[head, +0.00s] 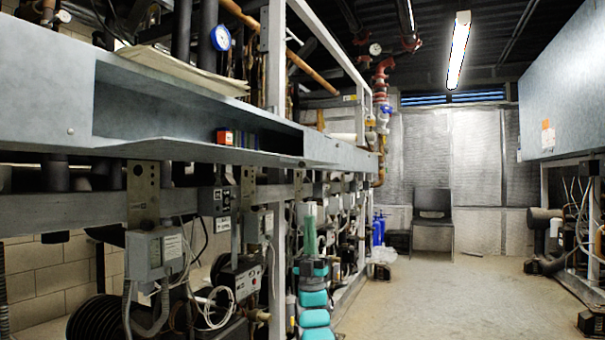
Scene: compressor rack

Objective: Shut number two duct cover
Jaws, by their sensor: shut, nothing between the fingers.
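A long grey metal duct runs along the rack (45,85) from the left edge toward the back. One section of it stands open, and its cover (190,152) hangs folded down and outward along the lower edge of the opening. No number is readable on the cover. Inside the opening, a small red box and a row of dark items (240,138) show. My gripper (309,210) points upward in front of the rack, below and to the right of the open cover's far end. It is shut and empty, apart from the cover.
Switch boxes, cables and pipes (155,252) crowd the rack below the duct. A pressure gauge (221,37) and papers (180,68) are above it. The concrete floor (440,290) at right is clear. A dark chair (433,218) stands at the back, and another unit (560,80) at right.

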